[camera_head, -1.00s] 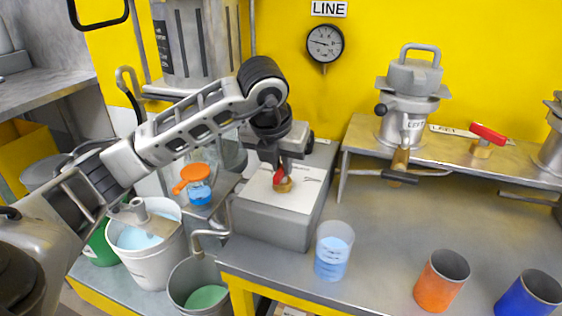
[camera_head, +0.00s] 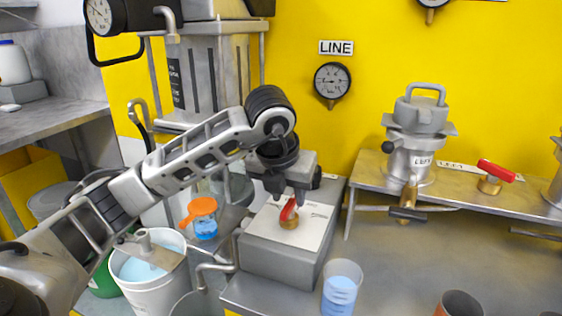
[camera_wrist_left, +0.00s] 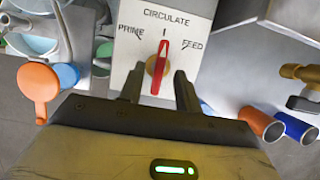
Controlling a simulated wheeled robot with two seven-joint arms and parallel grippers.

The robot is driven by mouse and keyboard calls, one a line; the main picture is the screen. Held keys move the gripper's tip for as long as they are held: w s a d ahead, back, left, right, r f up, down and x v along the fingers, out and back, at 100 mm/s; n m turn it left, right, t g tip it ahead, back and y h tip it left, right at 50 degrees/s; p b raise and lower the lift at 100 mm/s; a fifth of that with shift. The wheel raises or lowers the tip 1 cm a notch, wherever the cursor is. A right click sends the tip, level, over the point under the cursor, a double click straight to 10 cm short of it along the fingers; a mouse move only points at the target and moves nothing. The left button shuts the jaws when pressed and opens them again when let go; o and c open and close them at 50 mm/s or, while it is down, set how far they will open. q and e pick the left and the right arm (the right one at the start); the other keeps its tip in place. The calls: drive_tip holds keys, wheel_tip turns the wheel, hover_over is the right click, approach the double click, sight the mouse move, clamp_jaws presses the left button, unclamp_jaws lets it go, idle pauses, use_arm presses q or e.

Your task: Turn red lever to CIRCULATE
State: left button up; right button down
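The red lever (camera_wrist_left: 159,68) sits on a brass valve on a pale panel (camera_wrist_left: 125,52) marked PRIME, CIRCULATE and FEED. In the left wrist view its tip points at the tick under CIRCULATE. The red lever also shows in the head view (camera_head: 289,209), on top of a grey box (camera_head: 275,262). My left gripper (camera_wrist_left: 158,88) is open, with one finger on each side of the lever's lower part and visible gaps between. In the head view my left gripper (camera_head: 286,198) is just behind and above the lever. My right gripper is not in view.
An orange-lidded cup (camera_head: 203,212) is left of the box, and a clear beaker (camera_head: 341,286) with blue liquid is in front. A second red-handled valve (camera_head: 492,173) is on the shelf at right. A gauge labelled LINE (camera_head: 332,80) hangs on the yellow wall.

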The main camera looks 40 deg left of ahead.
use_arm(q)
drive_tip(key=p+v, duration=0.3)
drive_tip(key=v, duration=1.1)
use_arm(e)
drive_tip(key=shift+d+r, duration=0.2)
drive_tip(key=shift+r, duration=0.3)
use_arm(q)
drive_tip(key=shift+s, duration=0.15)
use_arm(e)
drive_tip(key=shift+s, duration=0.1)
